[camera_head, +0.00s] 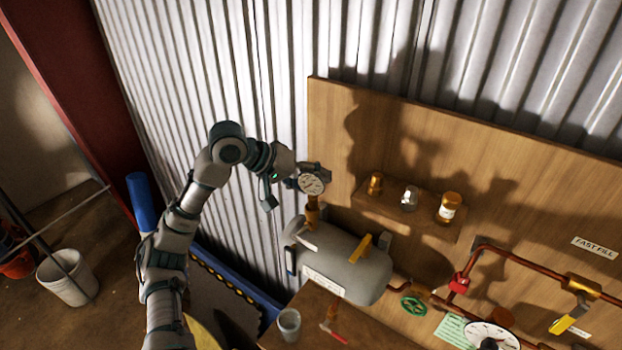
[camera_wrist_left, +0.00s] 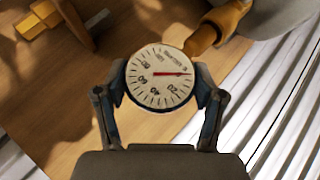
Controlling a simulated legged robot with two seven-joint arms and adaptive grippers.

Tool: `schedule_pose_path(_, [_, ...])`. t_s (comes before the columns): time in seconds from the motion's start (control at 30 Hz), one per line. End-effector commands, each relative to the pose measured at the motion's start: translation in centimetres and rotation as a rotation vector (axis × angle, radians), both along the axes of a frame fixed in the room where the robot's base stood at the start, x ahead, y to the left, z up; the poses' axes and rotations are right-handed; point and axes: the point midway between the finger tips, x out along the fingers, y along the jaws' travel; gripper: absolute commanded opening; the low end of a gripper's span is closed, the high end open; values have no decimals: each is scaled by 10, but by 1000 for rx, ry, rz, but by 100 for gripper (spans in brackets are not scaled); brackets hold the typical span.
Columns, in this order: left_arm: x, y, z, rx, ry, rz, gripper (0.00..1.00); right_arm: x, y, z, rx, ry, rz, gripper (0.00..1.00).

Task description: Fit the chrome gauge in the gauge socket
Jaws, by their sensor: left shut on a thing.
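The chrome gauge (camera_head: 312,184) has a round white dial and is held by my left gripper (camera_head: 300,181) in the head view. In the left wrist view the gauge (camera_wrist_left: 160,62) sits between the two fingers of the left gripper (camera_wrist_left: 162,88), its red needle and numbers facing the camera. The brass gauge socket (camera_head: 312,211) stands on top of the grey tank (camera_head: 350,258), just below the gauge. The socket (camera_wrist_left: 218,28) also shows in the left wrist view, right by the dial's upper right edge. The gauge's stem is hidden, so I cannot tell whether it is in the socket. My right gripper is out of view.
A wooden shelf (camera_head: 398,213) on the backboard holds small brass and chrome fittings. A yellow lever (camera_head: 361,248) stands on the tank. A bench (camera_head: 365,330) in front carries a cup (camera_head: 289,324) and a small red-headed tool (camera_head: 333,333). Copper pipes (camera_head: 530,264) run at right.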

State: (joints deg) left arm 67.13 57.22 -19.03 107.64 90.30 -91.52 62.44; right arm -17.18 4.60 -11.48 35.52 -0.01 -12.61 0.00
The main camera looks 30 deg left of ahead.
Motion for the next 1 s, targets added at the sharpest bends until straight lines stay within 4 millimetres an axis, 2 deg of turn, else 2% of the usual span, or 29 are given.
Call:
schedule_pose_path(0.83, [0, 0, -22, 0, -1, 1, 2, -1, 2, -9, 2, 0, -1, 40])
schedule_pose_path(0.87, [0, 0, -21, -1, -1, 0, 74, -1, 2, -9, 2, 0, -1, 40])
schedule_pose_path(0.97, [0, 0, -21, -1, -1, 0, 98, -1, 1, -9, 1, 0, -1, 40])
schedule_pose_path(1.0, [0, 0, -21, -1, -1, 0, 98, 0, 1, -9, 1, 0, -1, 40])
